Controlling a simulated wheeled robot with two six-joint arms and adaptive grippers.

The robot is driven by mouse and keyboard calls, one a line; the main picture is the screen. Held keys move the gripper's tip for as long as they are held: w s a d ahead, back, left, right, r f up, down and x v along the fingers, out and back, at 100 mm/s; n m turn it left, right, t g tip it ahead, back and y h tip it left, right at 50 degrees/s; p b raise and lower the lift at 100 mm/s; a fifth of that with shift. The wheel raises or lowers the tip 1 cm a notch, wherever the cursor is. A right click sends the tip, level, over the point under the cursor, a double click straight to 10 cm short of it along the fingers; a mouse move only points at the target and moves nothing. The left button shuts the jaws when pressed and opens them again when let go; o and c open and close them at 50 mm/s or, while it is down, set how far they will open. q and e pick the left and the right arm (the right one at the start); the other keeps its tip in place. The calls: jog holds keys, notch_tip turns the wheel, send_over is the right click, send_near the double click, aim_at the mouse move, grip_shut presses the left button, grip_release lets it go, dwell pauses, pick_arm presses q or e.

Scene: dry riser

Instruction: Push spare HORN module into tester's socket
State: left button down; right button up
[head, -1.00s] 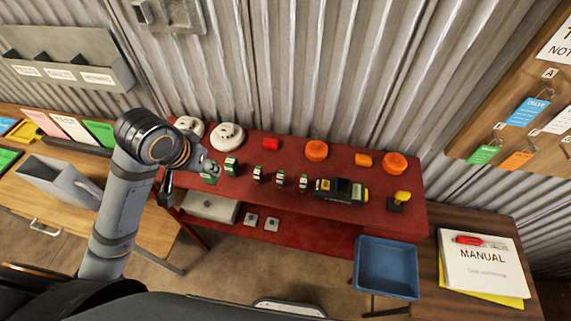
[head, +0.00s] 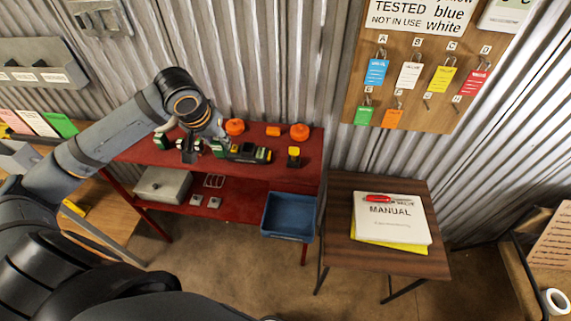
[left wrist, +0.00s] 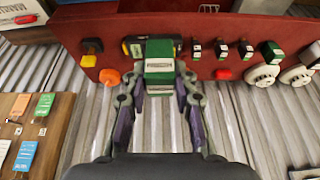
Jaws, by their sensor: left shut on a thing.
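My left gripper (left wrist: 158,95) is shut on a green module with a white label (left wrist: 159,66), its print too small to read. In the head view, the left gripper (head: 212,140) is over the red bench, with the green module (head: 219,149) at its tip, just left of the tester. The black and yellow tester (head: 250,153) lies on the bench. In the left wrist view the held module covers much of the tester (left wrist: 135,45), so its socket is hidden and I cannot tell whether they touch. My right gripper is not in view.
Several other modules (left wrist: 221,49) stand in a row on the red bench (left wrist: 215,22) beside the tester. A yellow-topped switch (head: 293,155) and orange sounders (head: 299,131) are nearby. A tag board (head: 405,105) is on the wall.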

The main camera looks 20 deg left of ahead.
pick_arm(q)
jog(key=shift+w+d, duration=0.1)
jog(key=shift+d, duration=0.1)
jog(key=shift+w+a, duration=0.15)
jog(key=shift+w, duration=0.1)
jog(key=w+f+p, duration=0.2)
jog(key=w+f, duration=0.1)
jog(key=w, duration=0.1)
jog(key=w+a+f+p, duration=0.1)
jog(key=w+f+p, duration=0.1)
jog(key=w, duration=0.3)
jog(key=w+f+p, duration=0.2)
jog(key=w+f, duration=0.2)
jog(key=f, duration=0.1)
jog(key=shift+w+a, duration=0.2)
jog(key=shift+w, duration=0.1)
notch_tip(320, 180, down, 2)
jog(key=shift+f+p, duration=0.25)
jog(key=shift+p, duration=0.7)
jog(key=shift+f, duration=0.35)
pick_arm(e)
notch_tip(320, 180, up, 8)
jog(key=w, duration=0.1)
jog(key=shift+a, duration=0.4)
pick_arm(q)
jog(key=shift+f, duration=0.1)
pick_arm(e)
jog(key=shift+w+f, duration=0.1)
